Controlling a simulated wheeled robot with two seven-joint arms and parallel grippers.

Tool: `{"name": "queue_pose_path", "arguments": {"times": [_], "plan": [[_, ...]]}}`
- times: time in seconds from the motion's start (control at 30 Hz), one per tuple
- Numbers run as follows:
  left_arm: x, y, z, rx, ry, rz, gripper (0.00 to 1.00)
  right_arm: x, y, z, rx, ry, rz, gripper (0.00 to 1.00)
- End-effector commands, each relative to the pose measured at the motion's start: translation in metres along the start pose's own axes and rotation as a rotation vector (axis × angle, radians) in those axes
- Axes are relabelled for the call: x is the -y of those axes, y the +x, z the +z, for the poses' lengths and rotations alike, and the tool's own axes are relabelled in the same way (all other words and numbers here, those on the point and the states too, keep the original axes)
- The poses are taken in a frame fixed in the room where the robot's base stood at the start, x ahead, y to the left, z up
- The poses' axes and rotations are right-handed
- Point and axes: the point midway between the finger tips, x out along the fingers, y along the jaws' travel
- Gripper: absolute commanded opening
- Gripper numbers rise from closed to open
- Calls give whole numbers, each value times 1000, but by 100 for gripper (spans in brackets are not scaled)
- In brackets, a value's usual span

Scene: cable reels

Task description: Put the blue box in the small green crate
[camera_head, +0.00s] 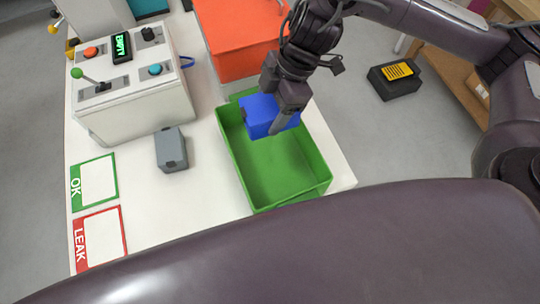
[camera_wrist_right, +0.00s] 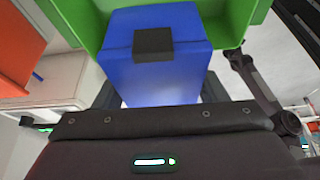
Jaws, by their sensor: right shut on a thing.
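The blue box (camera_head: 262,115) is in my right gripper (camera_head: 282,122), which is shut on it. In the head view the box shows over the far part of the small green crate (camera_head: 240,178); I cannot tell whether it touches the crate. The right wrist view shows the blue box (camera_wrist_right: 160,70) with a dark patch on it, in front of the green crate (camera_wrist_right: 236,25). The visible crate floor is empty. My left gripper is in neither view.
An orange crate (camera_head: 236,62) stands behind the green one. A control panel (camera_head: 140,95) with a lever and buttons is at the left. A grey box (camera_head: 171,150) lies beside the OK card (camera_head: 98,182) and LEAK card (camera_head: 101,236). A black case (camera_head: 394,80) is on the floor.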

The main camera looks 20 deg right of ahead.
Motion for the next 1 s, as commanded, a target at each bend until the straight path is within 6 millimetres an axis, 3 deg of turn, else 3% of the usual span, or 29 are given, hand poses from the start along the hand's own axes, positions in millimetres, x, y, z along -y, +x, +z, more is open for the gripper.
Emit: {"name": "queue_pose_path", "arguments": {"times": [0.17, 0.63, 1.0], "plan": [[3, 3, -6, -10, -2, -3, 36, 3, 18, 5, -2, -44, -24, 39], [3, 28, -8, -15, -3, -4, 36, 3, 126, 50, -2, -39, -23, 39], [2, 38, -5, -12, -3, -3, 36, 2, 164, 66, 0, -40, -21, 39]]}}
